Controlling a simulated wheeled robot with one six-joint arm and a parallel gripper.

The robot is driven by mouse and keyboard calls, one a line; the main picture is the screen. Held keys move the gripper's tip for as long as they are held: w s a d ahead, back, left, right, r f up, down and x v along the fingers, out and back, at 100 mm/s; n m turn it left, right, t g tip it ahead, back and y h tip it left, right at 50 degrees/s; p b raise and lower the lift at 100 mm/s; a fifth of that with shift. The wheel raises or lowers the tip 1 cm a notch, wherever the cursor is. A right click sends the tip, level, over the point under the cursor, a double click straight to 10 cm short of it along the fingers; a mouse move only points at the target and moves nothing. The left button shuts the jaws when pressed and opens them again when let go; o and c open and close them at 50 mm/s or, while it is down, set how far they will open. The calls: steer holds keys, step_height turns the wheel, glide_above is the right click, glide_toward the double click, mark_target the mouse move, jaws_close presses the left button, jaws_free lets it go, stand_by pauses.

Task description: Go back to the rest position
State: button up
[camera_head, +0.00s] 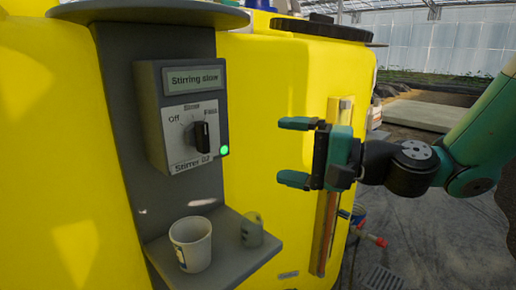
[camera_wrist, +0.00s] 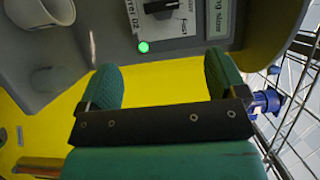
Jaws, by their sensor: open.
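My gripper (camera_head: 296,152) is open and empty, held level to the right of the stirrer control box. Its two green fingers also show in the wrist view (camera_wrist: 165,85), apart, with only the yellow tank wall behind them. The control box (camera_head: 160,125) has a display reading "Stirring slow" and a lit green lamp (camera_head: 224,150). Its black knob (camera_head: 202,137) is turned away from Off; its exact pointing is hard to tell. In the wrist view the knob (camera_wrist: 160,8) and the lamp (camera_wrist: 143,47) lie beyond the fingers, not touched.
A grey shelf (camera_head: 235,262) below the box bears a white cup (camera_head: 191,244) and a small grey object (camera_head: 252,230). The yellow tank (camera_head: 270,100) stands close to my fingers, with a vertical gauge tube (camera_head: 326,235) behind my gripper. Open floor (camera_head: 440,235) lies at the right.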

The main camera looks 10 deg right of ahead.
steer(key=s+a+f+n+g+h, duration=0.2)
steer(key=s+a+f+n+g, duration=0.35)
steer(key=s+n, duration=0.2)
steer(key=s+d+f+n+g+h, duration=0.2)
steer(key=s+n+h, duration=0.1)
steer(key=s+h, duration=0.15)
steer(key=s+d+f+n+g+h, duration=0.2)
steer(key=s+d+n+h, duration=0.15)
steer(key=s, duration=0.25)
step_height(320, 180, up, 21)
steer(key=p, duration=2.1)
steer(key=shift+s+d+h, duration=0.35)
steer(key=shift+h, duration=0.05)
